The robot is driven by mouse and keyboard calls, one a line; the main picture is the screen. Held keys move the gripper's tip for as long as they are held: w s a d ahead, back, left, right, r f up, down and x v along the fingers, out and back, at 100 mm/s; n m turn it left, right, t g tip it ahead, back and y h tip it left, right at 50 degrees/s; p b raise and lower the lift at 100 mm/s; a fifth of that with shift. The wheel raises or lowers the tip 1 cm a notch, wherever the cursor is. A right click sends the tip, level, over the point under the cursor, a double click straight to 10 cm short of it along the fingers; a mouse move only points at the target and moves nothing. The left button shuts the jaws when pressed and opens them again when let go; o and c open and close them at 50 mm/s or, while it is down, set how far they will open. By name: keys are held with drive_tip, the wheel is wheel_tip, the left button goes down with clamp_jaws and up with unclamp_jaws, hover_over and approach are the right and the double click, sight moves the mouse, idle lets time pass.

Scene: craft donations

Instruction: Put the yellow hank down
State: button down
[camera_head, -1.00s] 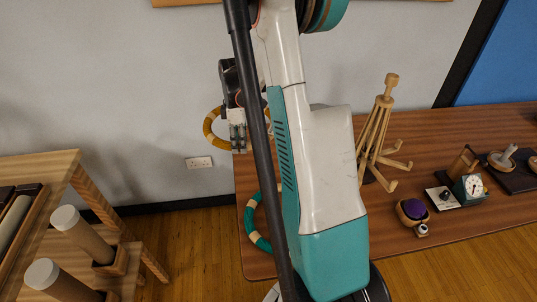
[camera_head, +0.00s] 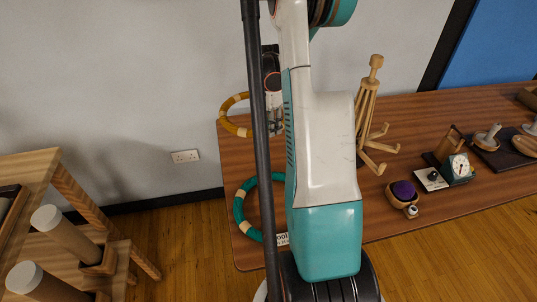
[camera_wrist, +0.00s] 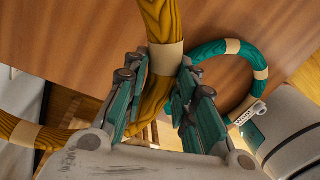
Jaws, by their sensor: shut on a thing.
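The yellow hank (camera_head: 227,119) is a ring with pale bands, seen at the far left corner of the brown table (camera_head: 335,215). My gripper (camera_head: 275,128) is shut on it, partly hidden behind my own arm and a dark pole. In the wrist view the yellow hank (camera_wrist: 163,22) passes between the two fingers of my gripper (camera_wrist: 160,82), with the wooden tabletop behind it. I cannot tell whether the hank touches the table.
A teal hank (camera_head: 241,207) lies on the table's left part, with a small label (camera_head: 282,239) beside it. A wooden peg stand (camera_head: 369,100) is right of my arm. A purple pincushion (camera_head: 403,190) and a small dial (camera_head: 460,166) stand farther right. A wooden shelf (camera_head: 30,170) is at left.

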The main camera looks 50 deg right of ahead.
sight(272, 161)
wheel_tip(272, 161, down, 14)
drive_tip(key=b, duration=0.4)
drive_tip(key=shift+f, duration=0.3)
drive_tip(key=c, duration=1.3)
unclamp_jaws()
drive_tip(key=r+p, duration=0.1)
drive_tip(key=r, duration=0.3)
drive_tip(key=w+r+p, duration=0.1)
drive_tip(key=r+p, duration=0.1)
drive_tip(key=r, duration=0.2)
drive_tip(key=r+p, duration=0.1)
drive_tip(key=r, duration=0.3)
drive_tip(key=shift+w+d+r, duration=0.1)
drive_tip(key=shift+w+d, duration=0.1)
